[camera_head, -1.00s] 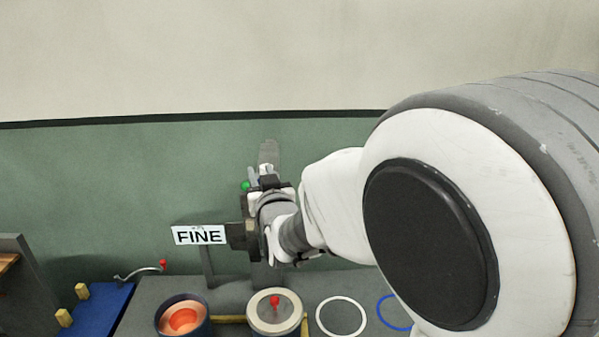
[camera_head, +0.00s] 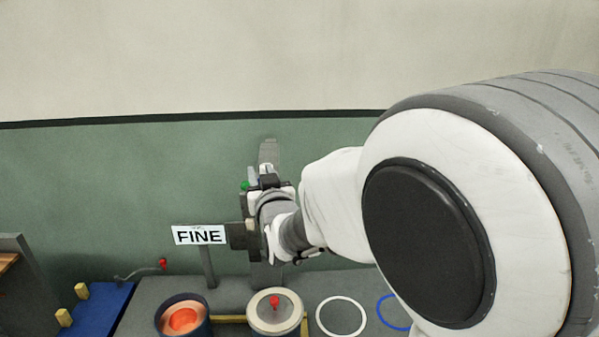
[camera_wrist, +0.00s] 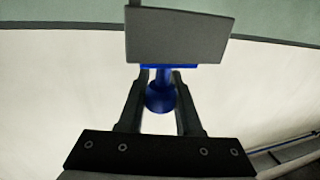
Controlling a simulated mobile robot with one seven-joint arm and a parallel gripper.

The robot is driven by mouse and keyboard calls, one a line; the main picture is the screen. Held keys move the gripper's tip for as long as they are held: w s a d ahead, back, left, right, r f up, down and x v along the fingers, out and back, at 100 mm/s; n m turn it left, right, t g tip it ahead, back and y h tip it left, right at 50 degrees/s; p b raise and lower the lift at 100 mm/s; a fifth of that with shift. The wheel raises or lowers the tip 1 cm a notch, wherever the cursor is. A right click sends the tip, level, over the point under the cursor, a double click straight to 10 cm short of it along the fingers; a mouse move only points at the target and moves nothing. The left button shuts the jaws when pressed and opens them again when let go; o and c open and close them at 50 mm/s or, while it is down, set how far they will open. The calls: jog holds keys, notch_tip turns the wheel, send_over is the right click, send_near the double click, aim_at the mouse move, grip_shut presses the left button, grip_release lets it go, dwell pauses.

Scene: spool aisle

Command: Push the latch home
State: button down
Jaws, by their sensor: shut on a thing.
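My gripper (camera_wrist: 161,84) is in the wrist view, its two dark fingers on either side of a blue knob (camera_wrist: 160,98) on a short stem. It is shut on this blue piece. A grey plate (camera_wrist: 180,35) stands at the stem's far end and hides what lies behind it. In the head view my gripper (camera_head: 264,178) is by a grey upright post (camera_head: 269,152), with a small green ball (camera_head: 244,185) at its left. The blue knob is hidden there by my arm. I cannot tell which part is the latch.
A FINE sign (camera_head: 200,235) stands left of my wrist. On the grey bench below are an orange-lined cup (camera_head: 181,321), a round pot with a red knob (camera_head: 274,301) and a white ring (camera_head: 341,316). A blue board (camera_head: 95,310) lies at left.

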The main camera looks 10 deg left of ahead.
jog(key=w, duration=0.1)
jog(key=w+b, duration=0.1)
jog(key=shift+w+a+f+b, duration=0.1)
jog(key=shift+w+a+b, duration=0.2)
jog(key=shift+w, duration=0.1)
jog(key=shift+w+r, duration=0.1)
jog(key=shift+r, duration=0.15)
jog(key=c, duration=0.6)
grip_release()
jog(key=shift+w+f, duration=0.1)
jog(key=b+v, duration=0.1)
jog(key=v, duration=1.6)
jog(key=shift+d, duration=0.15)
